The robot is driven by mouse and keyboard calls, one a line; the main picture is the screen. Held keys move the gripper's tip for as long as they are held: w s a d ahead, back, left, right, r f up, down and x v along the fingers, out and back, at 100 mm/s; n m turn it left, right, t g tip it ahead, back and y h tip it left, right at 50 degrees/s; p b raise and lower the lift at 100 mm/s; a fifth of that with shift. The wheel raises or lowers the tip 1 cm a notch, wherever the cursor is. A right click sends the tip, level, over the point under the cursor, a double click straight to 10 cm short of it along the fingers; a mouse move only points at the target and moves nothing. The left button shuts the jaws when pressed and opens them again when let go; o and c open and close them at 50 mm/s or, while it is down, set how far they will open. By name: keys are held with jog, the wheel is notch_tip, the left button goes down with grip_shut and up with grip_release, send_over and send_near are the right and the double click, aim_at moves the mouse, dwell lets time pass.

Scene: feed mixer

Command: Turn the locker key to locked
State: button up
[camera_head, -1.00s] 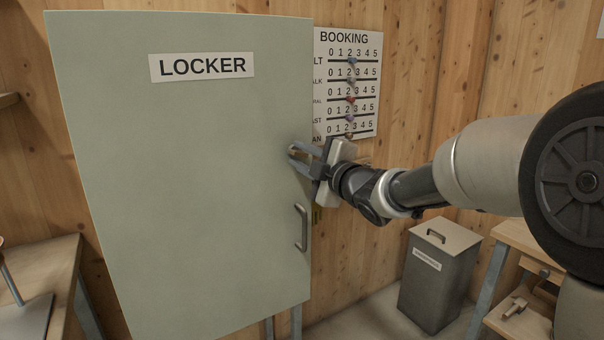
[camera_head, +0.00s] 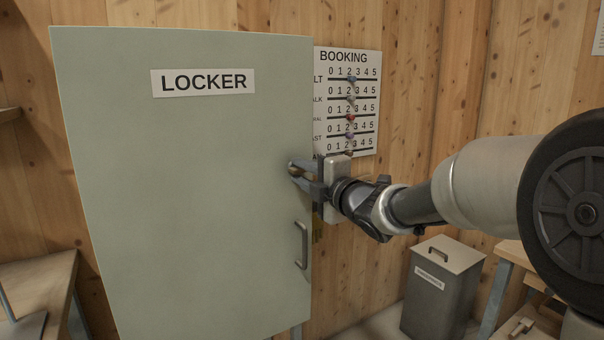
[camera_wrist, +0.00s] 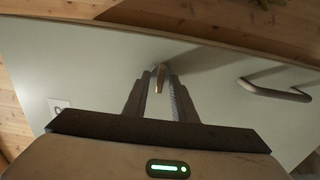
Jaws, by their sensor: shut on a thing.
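The pale green locker (camera_head: 190,190) stands on the left in the head view, its door shut and marked LOCKER. My gripper (camera_head: 293,170) is at the right side of the door, above the door handle. In the wrist view my gripper (camera_wrist: 160,80) has its two fingers on either side of a small brass-coloured key (camera_wrist: 160,77) at the locker face, and it is shut on it. In the head view the fingers mostly hide the key. I cannot read any lock marks around it.
The grey door handle (camera_head: 302,246) sticks out below my gripper, and it also shows in the wrist view (camera_wrist: 275,91). A booking board (camera_head: 348,100) hangs on the wooden wall behind. A grey lidded bin (camera_head: 440,290) stands at the lower right beside a wooden bench.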

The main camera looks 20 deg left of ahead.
jog(key=o, duration=1)
jog(key=p+v, duration=0.2)
jog(key=v, duration=1.5)
jog(key=shift+s+d, duration=0.1)
jog(key=shift+s, duration=0.15)
jog(key=shift+d, duration=0.1)
